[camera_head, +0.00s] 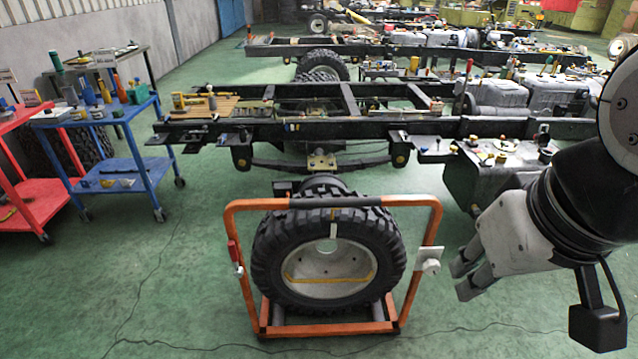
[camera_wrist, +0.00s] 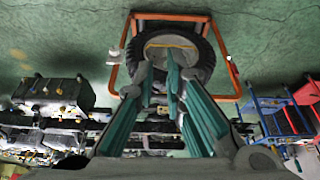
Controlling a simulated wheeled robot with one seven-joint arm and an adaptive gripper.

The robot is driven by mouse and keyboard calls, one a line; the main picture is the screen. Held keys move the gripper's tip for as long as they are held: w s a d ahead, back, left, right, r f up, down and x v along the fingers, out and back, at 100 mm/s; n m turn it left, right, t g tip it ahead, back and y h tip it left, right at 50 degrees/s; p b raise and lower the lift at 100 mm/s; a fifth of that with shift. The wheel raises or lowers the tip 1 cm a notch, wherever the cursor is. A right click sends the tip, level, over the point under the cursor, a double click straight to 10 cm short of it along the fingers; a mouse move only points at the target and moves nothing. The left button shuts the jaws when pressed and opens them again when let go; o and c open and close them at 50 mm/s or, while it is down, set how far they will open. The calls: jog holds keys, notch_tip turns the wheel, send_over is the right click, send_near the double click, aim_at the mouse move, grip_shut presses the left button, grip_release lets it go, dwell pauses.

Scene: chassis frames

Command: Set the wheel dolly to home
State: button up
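The wheel dolly (camera_head: 233,268) is an orange tube frame on the green floor, with a dark sleeve on its top bar. A large black tyre with a pale hub (camera_head: 330,262) stands upright in it. A red handle (camera_head: 234,254) is on the dolly's left post and a white block with a knob (camera_head: 429,262) on its right post. My gripper (camera_head: 464,277) is right of the dolly, apart from it, open and empty. In the wrist view, which is upside down, the gripper fingers (camera_wrist: 161,78) are spread in front of the wheel (camera_wrist: 178,52) and dolly (camera_wrist: 127,44).
A truck chassis frame (camera_head: 345,130) lies close behind the dolly, with an axle end just behind the wheel. A blue tool cart (camera_head: 131,165) and a red cart (camera_head: 40,190) stand at the left. The floor in front and between carts and dolly is clear.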

jog(key=o, duration=0.5)
jog(key=shift+m+t+h, duration=0.8)
jog(key=shift+m, duration=0.1)
jog(key=w+f+b, duration=0.1)
jog(key=w+f, duration=0.2)
jog(key=w, duration=0.2)
jog(key=w+d+f+b, duration=0.1)
jog(key=w+f+b, duration=0.1)
jog(key=w, duration=0.3)
jog(key=w+d+f+b, duration=0.1)
jog(key=w+f, duration=0.3)
jog(key=shift+w+d, duration=0.25)
jog(key=shift+w, duration=0.15)
jog(key=m+t+y+b, duration=0.8)
jog(key=m+t+b, duration=0.35)
jog(key=b, duration=0.85)
send_near(338, 206)
jog(key=shift+m, duration=0.35)
jog(key=b+x, duration=0.1)
jog(key=x, duration=1)
jog(key=shift+w+a+r+b, duration=0.1)
jog(key=shift+w+a+b, duration=0.1)
jog(key=shift+w+b, duration=0.1)
grip_shut()
